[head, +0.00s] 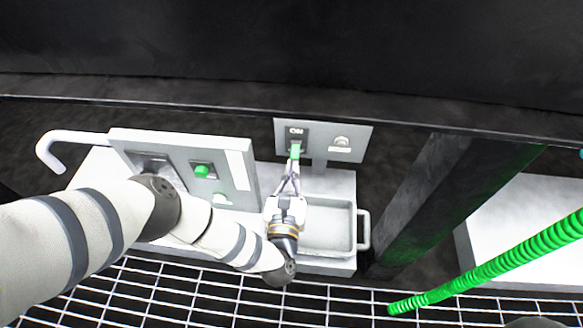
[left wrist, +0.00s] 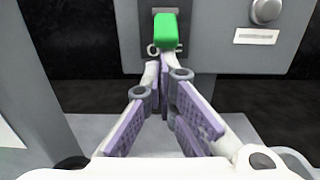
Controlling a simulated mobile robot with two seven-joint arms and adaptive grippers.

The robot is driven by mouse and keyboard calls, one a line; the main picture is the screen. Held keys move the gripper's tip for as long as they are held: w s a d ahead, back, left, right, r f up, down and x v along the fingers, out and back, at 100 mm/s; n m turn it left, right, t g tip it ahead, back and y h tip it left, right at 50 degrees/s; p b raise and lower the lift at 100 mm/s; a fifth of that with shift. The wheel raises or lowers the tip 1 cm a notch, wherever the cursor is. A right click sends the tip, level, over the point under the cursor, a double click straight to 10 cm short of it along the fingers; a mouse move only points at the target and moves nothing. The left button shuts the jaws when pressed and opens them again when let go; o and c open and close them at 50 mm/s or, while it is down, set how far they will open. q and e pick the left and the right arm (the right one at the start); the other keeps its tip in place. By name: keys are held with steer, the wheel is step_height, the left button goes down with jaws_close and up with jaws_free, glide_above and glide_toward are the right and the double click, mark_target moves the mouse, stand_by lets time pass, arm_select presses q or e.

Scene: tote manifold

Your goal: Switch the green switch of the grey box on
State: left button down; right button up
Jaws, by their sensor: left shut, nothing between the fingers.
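In the left wrist view the green switch (left wrist: 166,31) stands out from a dark plate, just beyond my fingertips. My left gripper (head: 293,172) is shut and empty, its fingertips close below the switch. In the left wrist view the fingertips of this gripper (left wrist: 165,62) meet at the switch's lower end; I cannot tell whether they touch it. My right gripper is not in view.
A larger grey panel with a green button (head: 202,171) stands left, close to my left arm. A grey tray (head: 327,252) with a handle lies below my gripper. A dark post (head: 425,200) and a green hose (head: 490,264) are to the right.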

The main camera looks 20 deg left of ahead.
arm_select(q)
steer(key=shift+s+r+g+p, duration=0.15)
steer(key=shift+r+g+p, duration=0.1)
steer(key=shift+g+p, duration=0.4)
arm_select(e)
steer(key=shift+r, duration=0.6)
